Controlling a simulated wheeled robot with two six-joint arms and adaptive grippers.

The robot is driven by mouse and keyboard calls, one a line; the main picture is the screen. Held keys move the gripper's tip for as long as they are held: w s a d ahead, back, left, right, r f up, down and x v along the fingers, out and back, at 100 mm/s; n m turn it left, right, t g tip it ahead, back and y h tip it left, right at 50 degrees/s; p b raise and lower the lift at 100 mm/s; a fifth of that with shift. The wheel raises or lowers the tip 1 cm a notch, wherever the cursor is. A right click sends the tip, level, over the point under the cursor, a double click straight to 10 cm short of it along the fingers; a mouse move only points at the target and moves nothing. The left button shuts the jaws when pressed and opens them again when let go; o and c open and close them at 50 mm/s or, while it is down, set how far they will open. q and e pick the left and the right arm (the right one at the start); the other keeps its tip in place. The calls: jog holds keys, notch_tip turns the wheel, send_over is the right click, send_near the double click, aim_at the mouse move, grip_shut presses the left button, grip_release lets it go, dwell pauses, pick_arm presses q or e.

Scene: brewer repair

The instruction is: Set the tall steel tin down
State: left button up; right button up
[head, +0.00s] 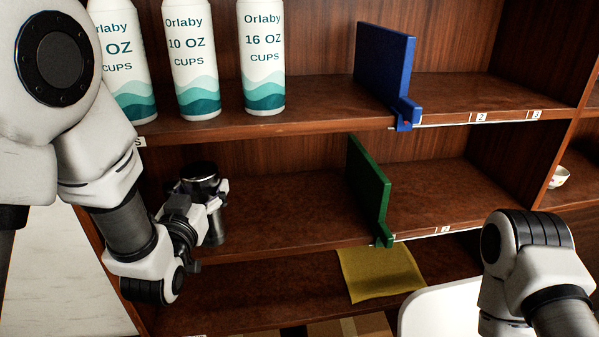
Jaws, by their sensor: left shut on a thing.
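The tall steel tin (214,228) has a dark, shiny lid and is partly hidden behind my left gripper. It stands upright at the left end of the middle shelf (290,205). My left gripper (217,192) is shut on the tin near its upper part. I cannot tell whether the tin's base touches the shelf. My right arm shows at the lower right, but its gripper fingers are not in view.
A green divider (369,190) stands on the middle shelf, with free room left of it. Above are several cup sleeves (192,60) and a blue divider (385,65). A small cup (559,177) sits at right.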

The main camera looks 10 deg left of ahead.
pick_arm(q)
jog(key=w+d+f, duration=0.1)
jog(key=w+f, duration=0.1)
jog(key=w, duration=0.5)
jog(key=w+d+f+p, duration=0.1)
jog(key=w+d+f, duration=0.1)
jog(key=w, duration=0.4)
jog(key=shift+w+d+f, duration=0.2)
jog(key=shift+w+f, duration=0.2)
jog(key=shift+f, duration=0.25)
jog(key=o, duration=1.3)
jog(key=shift+p, duration=0.3)
jog(key=s, duration=0.4)
jog(key=s+b, duration=0.1)
jog(key=s, duration=0.7)
jog(key=shift+d+r, duration=0.15)
jog(key=shift+d, duration=0.15)
